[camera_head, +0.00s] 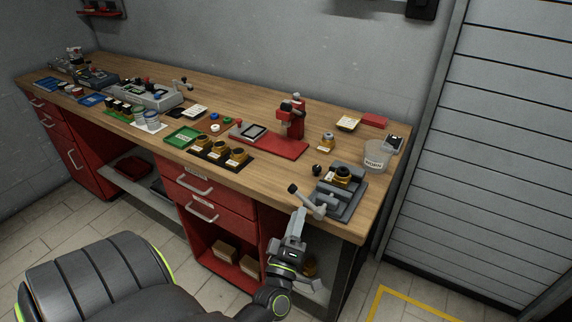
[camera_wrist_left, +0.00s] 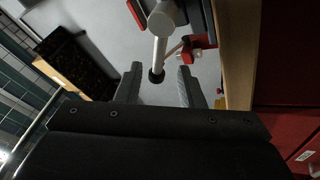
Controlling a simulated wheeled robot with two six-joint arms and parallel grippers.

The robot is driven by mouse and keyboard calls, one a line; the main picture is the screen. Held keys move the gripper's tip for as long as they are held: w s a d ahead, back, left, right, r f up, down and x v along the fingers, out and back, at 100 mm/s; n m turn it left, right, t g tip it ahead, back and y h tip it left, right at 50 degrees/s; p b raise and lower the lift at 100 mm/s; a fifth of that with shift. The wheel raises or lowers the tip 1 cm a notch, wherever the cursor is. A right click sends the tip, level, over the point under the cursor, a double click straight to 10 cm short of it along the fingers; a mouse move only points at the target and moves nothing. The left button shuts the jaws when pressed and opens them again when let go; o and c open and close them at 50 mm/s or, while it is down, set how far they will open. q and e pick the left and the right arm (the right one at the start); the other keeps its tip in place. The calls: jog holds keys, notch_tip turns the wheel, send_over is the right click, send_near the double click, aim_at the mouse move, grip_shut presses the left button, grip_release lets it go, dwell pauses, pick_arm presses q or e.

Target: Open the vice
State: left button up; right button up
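My left gripper (camera_head: 299,214) is just in front of the handle. In the left wrist view the gripper (camera_wrist_left: 158,84) is open, its two fingers apart. A pale rod with a black end (camera_wrist_left: 160,42), seemingly the vice handle, reaches between the fingertips; contact cannot be told. My right gripper is out of view.
A red press (camera_head: 270,142), a row of brass parts on a dark tray (camera_head: 205,156) and a clear tub (camera_head: 376,158) stand near the vice on the bench (camera_head: 345,229). Red drawers (camera_head: 210,190) are below. The bench's front edge lies close to my left gripper.

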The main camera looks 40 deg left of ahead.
pick_arm(q)
jog(key=b+v, duration=0.3)
jog(key=v, duration=0.6)
jog(key=shift+s+b, duration=0.3)
jog(key=shift+d+f, duration=0.1)
jog(key=shift+d, duration=0.05)
jog(key=s+d+f+m+g+h, duration=0.2)
jog(key=f+m+g+h, duration=0.3)
jog(key=f, duration=1.2)
jog(key=s+d+f+m+g+h, duration=0.2)
jog(key=f+m+g+h, duration=0.3)
jog(key=f, duration=1.1)
jog(key=s+a+f+m+g, duration=0.1)
jog(key=s+f+m+g, duration=0.3)
jog(key=s+f, duration=0.5)
jog(key=s+a+f+m+g+y, duration=0.1)
jog(key=s+a+f+m+g, duration=0.1)
jog(key=s+f+g, duration=0.3)
jog(key=s+f+m, duration=0.1)
jog(key=s+f, duration=0.3)
jog(key=s, duration=0.6)
jog(key=shift+m, duration=0.4)
jog(key=shift+a+f, duration=0.1)
jog(key=shift+f, duration=0.05)
